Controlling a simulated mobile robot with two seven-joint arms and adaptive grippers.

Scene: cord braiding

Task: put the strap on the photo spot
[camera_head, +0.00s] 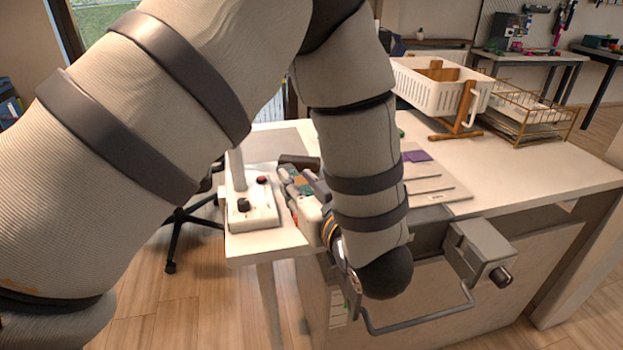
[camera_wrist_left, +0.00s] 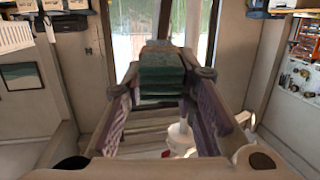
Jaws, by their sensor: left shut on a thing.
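My left arm reaches across the head view, and my left gripper (camera_head: 297,180) is over the left end of the white table, partly hidden by its own wrist. In the left wrist view the gripper (camera_wrist_left: 160,92) is shut on a green folded bundle between its two fingers. I take this green bundle (camera_wrist_left: 161,72) to be the strap; its full shape is hidden. It is held near the fingertips. The photo spot cannot be told for sure; my arm covers part of the table. My right gripper is not in view.
A white stand (camera_head: 253,211) with a post, red button and black knob is just left of the gripper. A purple piece (camera_head: 416,156) lies on a pale board (camera_head: 440,186). A white basket (camera_head: 432,88) and wire tray (camera_head: 525,118) stand farther back. The right tabletop is clear.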

